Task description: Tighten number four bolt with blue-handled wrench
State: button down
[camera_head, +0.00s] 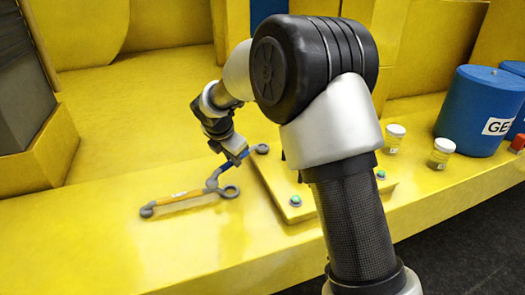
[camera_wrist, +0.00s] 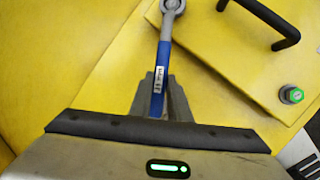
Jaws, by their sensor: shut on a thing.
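My gripper (camera_head: 232,152) is shut on the blue-handled wrench (camera_wrist: 163,60), seen between its fingers in the wrist view. The wrench also shows in the head view (camera_head: 236,160). Its grey ring end (camera_wrist: 173,5) is at the far left corner of the yellow plate (camera_wrist: 215,50); I cannot tell whether it is around a bolt there. A green-topped bolt (camera_wrist: 291,95) is at another plate corner, and green-topped bolts show in the head view at the front (camera_head: 295,201) and right (camera_head: 381,174). No bolt numbers are readable.
An orange-handled wrench (camera_head: 185,197) lies on the yellow surface left of the plate, close to the held wrench. A black handle (camera_wrist: 270,20) rises from the plate. Two small jars (camera_head: 440,153) and a blue drum (camera_head: 480,110) stand at right. My arm hides part of the plate.

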jog(key=shift+w+a, duration=0.15)
jog(key=shift+w, duration=0.05)
jog(key=shift+a+r+m, duration=0.1)
jog(key=shift+m, duration=0.2)
jog(key=shift+w+a+m+h, duration=0.25)
jog(key=shift+w+m+h, duration=0.05)
jog(key=shift+p, duration=0.35)
jog(key=shift+w+a+m, duration=0.3)
jog(key=shift+w, duration=0.05)
jog(key=shift+p, duration=0.3)
jog(key=shift+w+a+m+h, duration=0.25)
jog(key=shift+w+m+h, duration=0.05)
jog(key=shift+w+m, duration=0.1)
jog(key=shift+a+p, duration=0.1)
jog(key=shift+p, duration=0.3)
jog(key=shift+w+a+m+g+p, duration=0.2)
jog(key=shift+w+m+g+p, duration=0.1)
jog(key=shift+w, duration=0.05)
